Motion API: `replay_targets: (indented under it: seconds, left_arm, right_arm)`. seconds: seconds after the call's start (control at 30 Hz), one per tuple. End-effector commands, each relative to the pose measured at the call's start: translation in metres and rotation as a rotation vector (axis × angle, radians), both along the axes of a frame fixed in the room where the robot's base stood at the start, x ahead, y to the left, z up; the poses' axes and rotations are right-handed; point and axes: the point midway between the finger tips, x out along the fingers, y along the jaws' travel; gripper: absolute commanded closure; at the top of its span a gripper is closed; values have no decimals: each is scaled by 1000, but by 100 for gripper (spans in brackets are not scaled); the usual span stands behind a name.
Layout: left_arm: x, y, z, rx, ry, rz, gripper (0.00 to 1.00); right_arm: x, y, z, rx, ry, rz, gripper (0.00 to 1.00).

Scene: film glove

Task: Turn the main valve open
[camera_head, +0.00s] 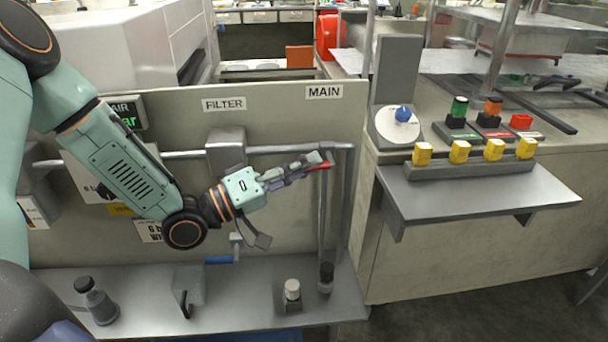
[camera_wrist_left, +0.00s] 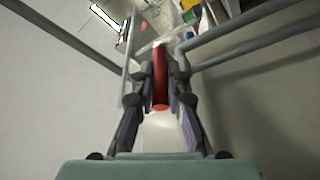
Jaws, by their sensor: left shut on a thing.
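The main valve's red handle (camera_head: 321,165) is below the MAIN label (camera_head: 324,92), at the right end of the grey pipe. In the left wrist view the red handle (camera_wrist_left: 160,80) lies between the two fingers. My left gripper (camera_head: 312,166) is shut on it, and the fingers hide part of the handle. The left gripper also fills the middle of the left wrist view (camera_wrist_left: 160,85). The valve body behind the fingers is mostly hidden. My right gripper does not show in either view.
A FILTER label (camera_head: 224,104) is above a grey filter housing (camera_head: 227,150) on the panel. A blue lever (camera_head: 219,260) is lower down. A shelf (camera_head: 240,300) below carries small knobbed parts. To the right, a ledge (camera_head: 480,192) stands below several yellow blocks and a blue-knobbed dial (camera_head: 398,128).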

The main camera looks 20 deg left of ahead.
Motion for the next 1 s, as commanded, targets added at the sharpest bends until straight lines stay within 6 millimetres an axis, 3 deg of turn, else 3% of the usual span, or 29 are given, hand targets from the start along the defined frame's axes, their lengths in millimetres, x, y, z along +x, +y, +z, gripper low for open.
replay_targets:
  seconds: [0.67, 0.7, 0.93, 1.0]
  left_arm:
    - [-1, -1, -4, -23, -9, -5, 100]
    - [-1, -1, -4, -23, -9, -5, 82]
    - [-1, -1, -2, -24, -13, -3, 63]
    - [-1, 0, -2, -25, -13, -2, 63]
  right_arm:
    - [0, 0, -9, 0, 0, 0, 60]
    - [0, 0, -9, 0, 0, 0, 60]
    - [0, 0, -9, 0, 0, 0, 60]
    - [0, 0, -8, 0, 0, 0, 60]
